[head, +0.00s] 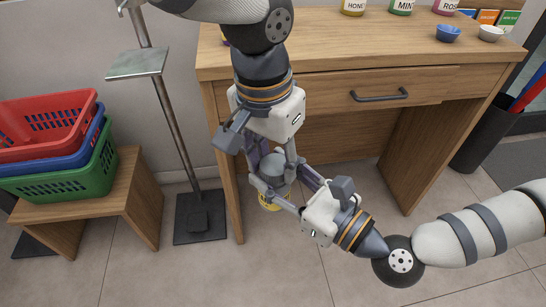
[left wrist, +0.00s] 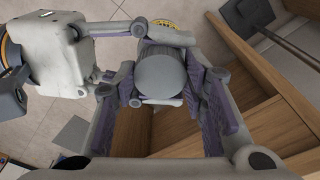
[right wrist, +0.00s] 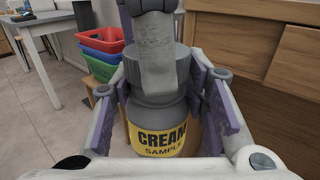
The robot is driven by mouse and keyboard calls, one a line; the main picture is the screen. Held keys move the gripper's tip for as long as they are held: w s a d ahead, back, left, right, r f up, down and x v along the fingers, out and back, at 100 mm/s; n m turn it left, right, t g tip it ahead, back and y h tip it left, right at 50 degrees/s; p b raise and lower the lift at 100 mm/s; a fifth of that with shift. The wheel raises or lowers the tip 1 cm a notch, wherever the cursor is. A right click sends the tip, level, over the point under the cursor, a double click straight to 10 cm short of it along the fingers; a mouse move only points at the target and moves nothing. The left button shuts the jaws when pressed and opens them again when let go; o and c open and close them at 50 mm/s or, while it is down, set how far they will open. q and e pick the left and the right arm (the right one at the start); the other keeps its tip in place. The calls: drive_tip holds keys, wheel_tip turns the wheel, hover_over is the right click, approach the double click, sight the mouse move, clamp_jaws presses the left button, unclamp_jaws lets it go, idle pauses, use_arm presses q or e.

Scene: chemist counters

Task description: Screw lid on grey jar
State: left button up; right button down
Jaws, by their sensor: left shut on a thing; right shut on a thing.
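The grey jar (right wrist: 163,141) has a yellow "CREAM SAMPLE" label and is held upright in the air in front of the desk. Its yellow label also shows low in the head view (head: 269,206). My right gripper (head: 285,192) reaches in from the right and is shut around the jar. The grey round lid (left wrist: 162,78) is directly above the jar, in line with it. My left gripper (head: 271,163) comes down from above and is shut on the lid. A left finger hides part of the lid in the right wrist view, so I cannot tell how tightly it sits.
A wooden desk (head: 340,62) with a drawer stands right behind the grippers. Red, blue and green baskets (head: 48,125) sit on a low wooden stand (head: 125,195) at the left. A metal stand (head: 140,64) is between them. Floor in front is clear.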

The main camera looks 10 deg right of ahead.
sight(274, 166)
use_arm(q)
drive_tip(key=shift+s+a+f, duration=0.1)
drive_tip(key=shift+a+f, duration=0.05)
drive_tip(key=shift+f, duration=0.5)
drive_tip(key=o, duration=0.7)
drive_tip(key=shift+r, duration=0.15)
idle(0.4)
wheel_tip(274, 166, up, 4)
drive_tip(key=shift+s+r, duration=0.1)
drive_tip(key=c, duration=0.8)
drive_tip(key=shift+f, duration=0.4)
drive_tip(key=shift+f, duration=0.55)
drive_tip(key=shift+r, duration=0.1)
